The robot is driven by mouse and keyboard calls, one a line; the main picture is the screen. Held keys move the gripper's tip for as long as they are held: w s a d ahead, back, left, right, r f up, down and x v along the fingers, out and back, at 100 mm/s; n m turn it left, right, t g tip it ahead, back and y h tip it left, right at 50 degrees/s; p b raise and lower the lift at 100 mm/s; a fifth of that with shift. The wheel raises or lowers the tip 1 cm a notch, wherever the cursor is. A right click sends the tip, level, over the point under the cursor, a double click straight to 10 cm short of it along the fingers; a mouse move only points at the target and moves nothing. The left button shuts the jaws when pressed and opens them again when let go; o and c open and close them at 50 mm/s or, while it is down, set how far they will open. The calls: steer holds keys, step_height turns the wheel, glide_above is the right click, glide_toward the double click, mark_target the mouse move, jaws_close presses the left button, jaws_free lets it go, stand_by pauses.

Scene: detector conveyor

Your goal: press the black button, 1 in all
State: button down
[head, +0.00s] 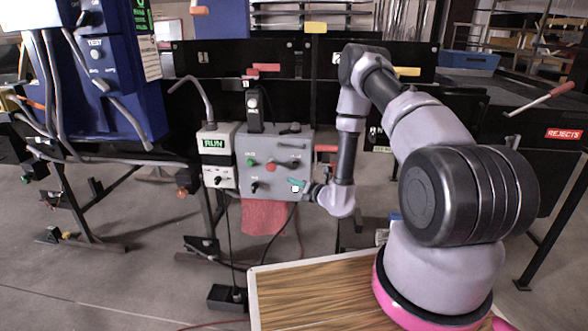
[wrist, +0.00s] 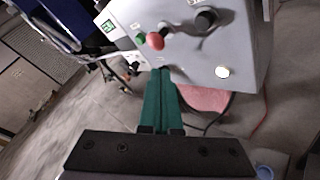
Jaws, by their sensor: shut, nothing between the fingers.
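The grey control box (head: 288,150) stands on the black frame, and in the wrist view it fills the upper right (wrist: 240,45). In the wrist view a round black control (wrist: 206,19), which looks like the black button, sticks out of its face, right of the red button (wrist: 155,41). I cannot clearly pick it out in the head view. My gripper (head: 291,181) is in front of the lower part of the box face. Its teal fingers (wrist: 162,72) are shut and empty, below the red button and apart from the black control. Whether they touch the box is unclear.
A green button (head: 251,162) sits left of the red one. A white button (wrist: 222,72) is right of my fingers. A box with a RUN display (head: 213,143) adjoins on the left. A red cloth (head: 264,216) hangs below. A wooden tabletop (head: 300,290) is in front.

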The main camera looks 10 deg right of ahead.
glide_toward(292, 165)
steer(key=shift+s+a+x, duration=0.1)
steer(key=shift+a+x, duration=0.1)
steer(key=shift+x, duration=0.7)
steer(key=shift+s+a+x, duration=0.1)
steer(key=shift+a+x, duration=0.05)
steer(key=shift+x, duration=0.75)
steer(key=shift+s+a+x, duration=0.1)
steer(key=shift+a+x, duration=0.1)
steer(key=shift+x, duration=0.65)
steer(key=shift+w+f, duration=0.1)
steer(key=shift+f, duration=0.05)
steer(key=shift+w+d, duration=0.15)
steer(key=shift+w, duration=0.15)
steer(key=shift+w+d, duration=0.15)
steer(key=shift+w, duration=0.35)
stand_by(0.7)
steer(key=shift+s, duration=0.1)
steer(key=shift+s+a, duration=0.3)
steer(key=shift+s, duration=0.5)
steer(key=shift+s+a, duration=0.25)
steer(key=shift+s, duration=0.55)
steer(key=shift+s+a, duration=0.3)
steer(key=shift+s, duration=0.5)
steer(key=shift+s+a, duration=0.25)
steer(key=shift+s, duration=0.55)
